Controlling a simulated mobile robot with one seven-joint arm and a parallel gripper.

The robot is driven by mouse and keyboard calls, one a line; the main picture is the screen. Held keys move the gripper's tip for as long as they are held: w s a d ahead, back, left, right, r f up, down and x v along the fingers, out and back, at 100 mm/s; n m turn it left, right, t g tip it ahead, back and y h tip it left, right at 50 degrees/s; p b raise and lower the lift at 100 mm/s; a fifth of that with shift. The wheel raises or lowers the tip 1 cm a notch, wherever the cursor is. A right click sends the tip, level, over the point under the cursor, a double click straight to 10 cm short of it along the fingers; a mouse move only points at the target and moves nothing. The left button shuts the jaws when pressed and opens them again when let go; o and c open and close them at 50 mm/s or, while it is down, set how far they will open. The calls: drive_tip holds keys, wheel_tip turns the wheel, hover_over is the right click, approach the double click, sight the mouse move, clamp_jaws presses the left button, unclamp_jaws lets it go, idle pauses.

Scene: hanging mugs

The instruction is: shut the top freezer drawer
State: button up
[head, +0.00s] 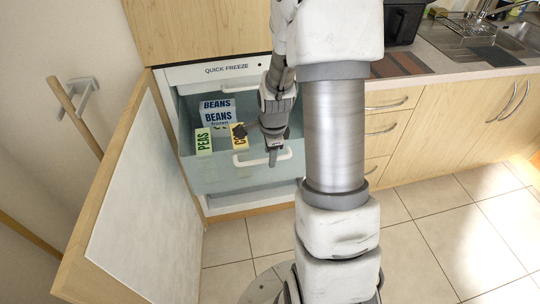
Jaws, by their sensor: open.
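The top freezer drawer (215,176) is pulled out of the white freezer, below the "QUICK FREEZE" panel. It has a bluish see-through front with a white handle (250,161). Inside are blue-and-white beans boxes (217,113), a pale green peas box (203,141) and a yellow box (237,135), partly hidden by my gripper. My gripper (268,153) points down at the drawer's front, over the right part of the handle in the picture. Its jaws are open. I cannot tell whether it touches the handle or the drawer.
The freezer door (145,210) stands wide open at the left, its white inner face showing. Wooden drawers and cupboards (440,120) with a sink counter run along the right. The tiled floor (450,220) is clear at the right. My arm hides the middle.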

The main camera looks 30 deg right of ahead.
drive_tip(key=shift+w+f, duration=0.1)
drive_tip(key=shift+f, duration=0.3)
clamp_jaws()
idle(1.3)
